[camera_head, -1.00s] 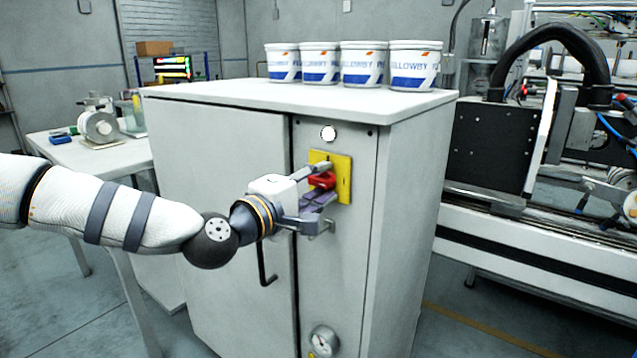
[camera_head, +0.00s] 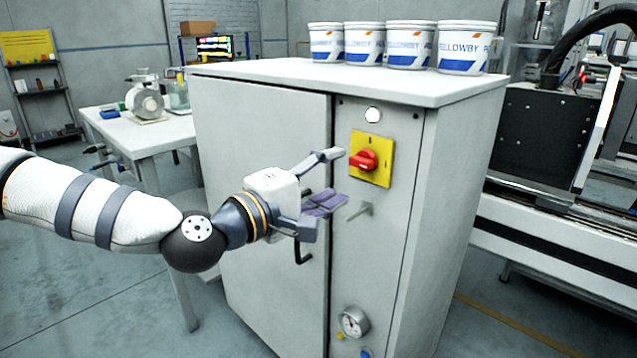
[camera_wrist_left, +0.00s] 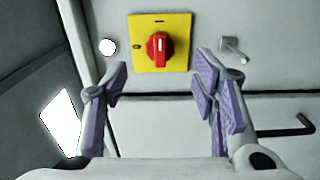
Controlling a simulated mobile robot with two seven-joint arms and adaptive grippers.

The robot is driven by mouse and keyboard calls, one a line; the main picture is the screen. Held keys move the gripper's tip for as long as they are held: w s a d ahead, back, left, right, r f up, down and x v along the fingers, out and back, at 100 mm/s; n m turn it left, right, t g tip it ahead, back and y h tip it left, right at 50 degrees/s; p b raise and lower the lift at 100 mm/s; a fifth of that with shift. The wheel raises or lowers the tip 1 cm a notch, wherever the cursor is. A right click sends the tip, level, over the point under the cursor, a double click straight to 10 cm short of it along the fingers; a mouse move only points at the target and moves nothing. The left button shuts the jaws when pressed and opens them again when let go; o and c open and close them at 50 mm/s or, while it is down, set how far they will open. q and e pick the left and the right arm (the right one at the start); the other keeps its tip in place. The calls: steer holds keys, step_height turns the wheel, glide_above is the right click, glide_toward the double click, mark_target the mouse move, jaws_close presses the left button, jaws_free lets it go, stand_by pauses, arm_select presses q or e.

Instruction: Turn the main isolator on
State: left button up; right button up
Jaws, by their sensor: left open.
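The main isolator is a red rotary knob (camera_head: 364,160) on a yellow plate (camera_head: 384,176), on the grey cabinet's narrow front panel. In the left wrist view the knob (camera_wrist_left: 160,50) shows beyond the fingertips, its grip and pale pointer line facing a dash-like mark at the plate's upper edge. Another mark, rounded, is at the plate's left. In the head view the grip lies roughly level. My left gripper (camera_head: 328,178) is open and empty, left of the knob and apart from it. It also shows in the wrist view (camera_wrist_left: 163,95). My right gripper is out of view.
A small metal latch (camera_head: 360,209) sticks out below the plate. A white lamp (camera_head: 373,115) is above it and a gauge (camera_head: 352,321) low on the panel. A black door handle (camera_head: 304,248) is behind my gripper. Several tubs (camera_head: 410,45) stand on the cabinet (camera_head: 262,75).

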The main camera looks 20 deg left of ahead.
arm_select(q)
steer(key=v, duration=0.4)
steer(key=shift+s, duration=0.1)
steer(key=s+d+f+m+g, duration=0.3)
steer(key=s+f+g, duration=0.25)
steer(key=f, duration=0.75)
steer(key=s+d+f+m+g, duration=0.35)
steer(key=s+f, duration=0.35)
steer(key=f, duration=0.5)
steer(key=s+a+f+m+g+y, duration=0.2)
steer(key=s+f+g, duration=0.1)
steer(key=s, duration=0.6)
steer(key=s+a+f+m+g+y+p, duration=0.1)
steer(key=s+a+f+m+g+y, duration=0.1)
steer(key=s+f, duration=0.4)
steer(key=s+a+f+m+g+y, duration=0.2)
steer(key=s+a+f+m+g, duration=0.1)
steer(key=s, duration=1)
step_height(320, 180, down, 2)
steer(key=shift+s+a+f+g, duration=0.1)
steer(key=shift+s+a+g, duration=0.45)
steer(key=shift+g, duration=0.65)
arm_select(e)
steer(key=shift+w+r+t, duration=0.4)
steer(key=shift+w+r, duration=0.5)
arm_select(q)
steer(key=shift+w, duration=0.15)
